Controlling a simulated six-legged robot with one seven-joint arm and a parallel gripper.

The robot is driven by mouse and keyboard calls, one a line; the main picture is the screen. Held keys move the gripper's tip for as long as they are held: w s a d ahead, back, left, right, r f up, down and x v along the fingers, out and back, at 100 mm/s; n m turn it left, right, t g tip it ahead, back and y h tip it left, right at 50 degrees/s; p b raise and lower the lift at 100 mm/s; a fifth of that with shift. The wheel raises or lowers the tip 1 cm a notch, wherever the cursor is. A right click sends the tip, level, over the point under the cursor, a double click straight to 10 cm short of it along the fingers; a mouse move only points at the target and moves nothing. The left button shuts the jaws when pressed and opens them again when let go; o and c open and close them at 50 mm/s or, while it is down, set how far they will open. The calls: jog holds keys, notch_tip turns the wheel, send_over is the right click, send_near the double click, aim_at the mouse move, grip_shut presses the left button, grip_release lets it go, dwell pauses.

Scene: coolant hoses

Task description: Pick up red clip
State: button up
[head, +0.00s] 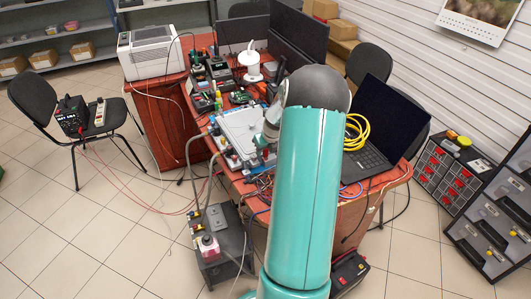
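The red clip is too small for me to make out with certainty. Small red and blue pieces sit along the near edge of a white plate-like unit (236,130) on the wooden table. My teal arm crosses the middle of the view and covers part of the table. The end of my arm, with my gripper (261,141), shows at the right side of the white unit, low over its near right corner. The fingers are too small and partly hidden, so I cannot tell whether they are open, shut or holding anything.
The wooden table (279,211) carries a printer-like white box (151,51), monitors (299,38), a laptop (370,128) and a yellow coil (356,131). Hoses run from the white unit to a dark floor unit (222,240) with a pink bottle (208,246). Chairs flank the table.

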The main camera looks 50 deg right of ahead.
grip_shut()
jog(key=shift+r, duration=0.1)
jog(key=shift+r, duration=0.25)
jog(key=r, duration=0.3)
jog(key=shift+a, duration=0.2)
jog(key=s+a+r, duration=0.6)
jog(key=a+r, duration=0.6)
jog(key=shift+s+r, duration=0.15)
jog(key=shift+s, duration=0.25)
